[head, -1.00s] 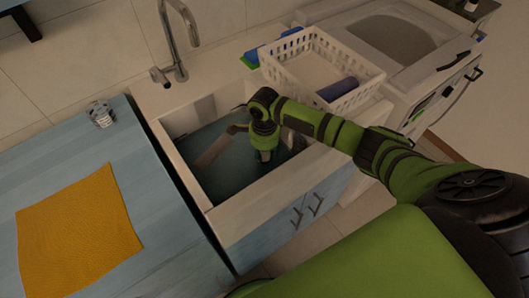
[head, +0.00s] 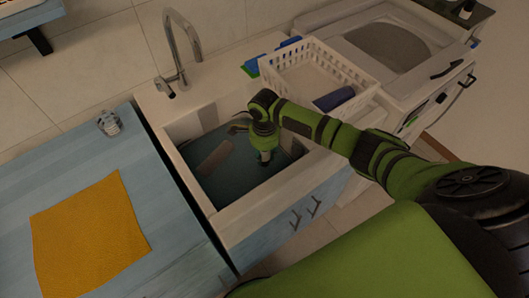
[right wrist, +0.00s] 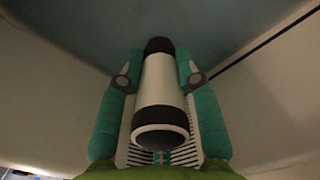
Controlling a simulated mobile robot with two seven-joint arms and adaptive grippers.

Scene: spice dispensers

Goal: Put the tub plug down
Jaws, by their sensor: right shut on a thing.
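My right gripper (head: 264,157) reaches down into the sink (head: 260,195), near its right end. In the right wrist view its green fingers (right wrist: 160,85) are shut around a white cylinder with black ends, which I take to be the tub plug (right wrist: 161,85). The wrist view shows the sink's blue-grey floor beyond the plug. I cannot tell whether the plug touches the floor. In the head view my gripper mostly hides it. My left gripper is not in view.
A brownish flat piece (head: 214,158) lies in the sink, left of my gripper. A faucet (head: 182,50) stands behind. A white basket (head: 310,75) with a dark roll (head: 334,98) is at the right. An orange cloth (head: 90,235) and a small clear jar (head: 109,122) are on the left counter.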

